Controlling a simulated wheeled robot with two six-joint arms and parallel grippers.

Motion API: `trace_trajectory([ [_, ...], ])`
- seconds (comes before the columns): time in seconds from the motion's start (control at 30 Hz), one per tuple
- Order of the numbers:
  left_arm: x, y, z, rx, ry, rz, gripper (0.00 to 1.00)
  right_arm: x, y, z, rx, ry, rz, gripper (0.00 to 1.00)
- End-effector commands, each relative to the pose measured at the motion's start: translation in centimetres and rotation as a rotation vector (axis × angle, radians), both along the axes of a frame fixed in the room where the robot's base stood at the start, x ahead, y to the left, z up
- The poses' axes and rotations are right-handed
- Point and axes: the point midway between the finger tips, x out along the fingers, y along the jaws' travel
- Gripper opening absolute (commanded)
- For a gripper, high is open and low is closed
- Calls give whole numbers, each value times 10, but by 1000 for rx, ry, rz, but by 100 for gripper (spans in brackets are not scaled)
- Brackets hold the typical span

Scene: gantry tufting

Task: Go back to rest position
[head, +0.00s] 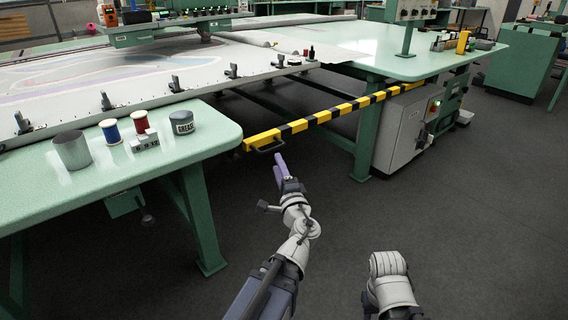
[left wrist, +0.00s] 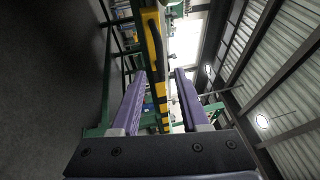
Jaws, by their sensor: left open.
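My left gripper (head: 279,171) is in the middle of the head view, over the dark floor, close to the black handle (head: 268,146) of the yellow-and-black striped bar (head: 340,111). In the left wrist view its two purple fingers (left wrist: 157,98) are apart, with nothing held between them. The striped bar (left wrist: 152,50) shows beyond and between the fingers there. I cannot tell if the gripper touches the handle; a small gap seems to show. My right arm is at the bottom of the head view, and its gripper is not visible.
A green table (head: 105,173) at the left carries a metal cup (head: 72,150), a blue spool (head: 110,131), a red spool (head: 140,121) and a grease tin (head: 181,122). Another green table (head: 400,62) and a grey cabinet (head: 400,130) stand at the right. The floor (head: 470,220) at right is clear.

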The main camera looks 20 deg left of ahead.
Motion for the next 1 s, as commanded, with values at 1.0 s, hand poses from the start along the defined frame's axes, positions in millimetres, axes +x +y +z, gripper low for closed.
trace_trajectory([
  [1.0,-158,-166,-216,-1225,714,487,45,0,-1,27,-2,0,-2,46],
])
